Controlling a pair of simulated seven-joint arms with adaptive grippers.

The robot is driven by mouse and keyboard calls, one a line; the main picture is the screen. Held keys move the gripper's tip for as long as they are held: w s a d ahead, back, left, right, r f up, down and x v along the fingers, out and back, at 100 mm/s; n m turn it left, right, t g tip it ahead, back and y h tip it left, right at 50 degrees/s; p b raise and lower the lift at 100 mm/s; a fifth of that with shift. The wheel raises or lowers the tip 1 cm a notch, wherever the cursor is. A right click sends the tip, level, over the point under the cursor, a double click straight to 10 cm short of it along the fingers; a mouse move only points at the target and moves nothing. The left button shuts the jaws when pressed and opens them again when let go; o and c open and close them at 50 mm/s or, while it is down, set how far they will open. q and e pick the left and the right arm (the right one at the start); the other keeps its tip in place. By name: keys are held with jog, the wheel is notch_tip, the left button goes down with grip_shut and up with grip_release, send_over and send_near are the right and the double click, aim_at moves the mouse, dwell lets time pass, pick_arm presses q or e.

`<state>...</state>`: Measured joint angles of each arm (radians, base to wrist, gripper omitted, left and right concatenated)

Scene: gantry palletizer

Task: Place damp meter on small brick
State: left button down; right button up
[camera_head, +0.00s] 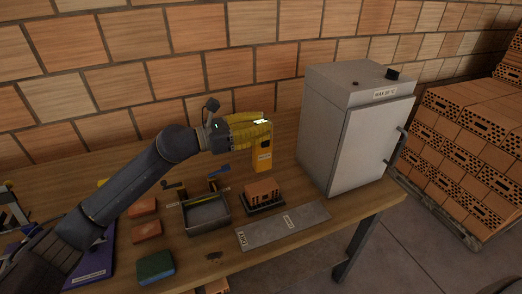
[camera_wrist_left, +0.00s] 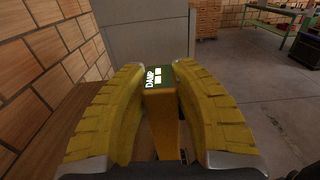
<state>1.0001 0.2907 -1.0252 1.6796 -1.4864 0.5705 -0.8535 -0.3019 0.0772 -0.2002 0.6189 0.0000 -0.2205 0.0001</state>
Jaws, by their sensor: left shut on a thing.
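The damp meter (camera_head: 262,156) is a yellow-orange box with a dark top and a lit display. It also shows in the left wrist view (camera_wrist_left: 160,85), with the word DAMP on it. My left gripper (camera_head: 262,126) is shut on it, with yellow ribbed fingers on either side, and holds it upright above the workbench. The small brick (camera_head: 263,190) is reddish and holed, and sits on a dark tray or stand below the meter in the head view. A gap shows between the meter and the brick. My right gripper is not in view.
A grey oven-like cabinet (camera_head: 356,130) stands to the right on the workbench (camera_head: 288,180). A metal tray (camera_head: 206,214) is left of the brick, and a grey plate (camera_head: 283,226) lies in front. Red blocks (camera_head: 146,229) and a green-blue sponge (camera_head: 155,266) lie further left. A brick wall is behind.

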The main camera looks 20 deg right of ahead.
aim_at(254, 151)
pick_arm(q)
jog(key=shift+f, duration=4.15)
jog(key=c, duration=1.1)
grip_release()
jog(key=a, duration=0.4)
jog(key=s+a, duration=0.1)
jog(key=a, duration=0.7)
jog(key=shift+s, duration=0.15)
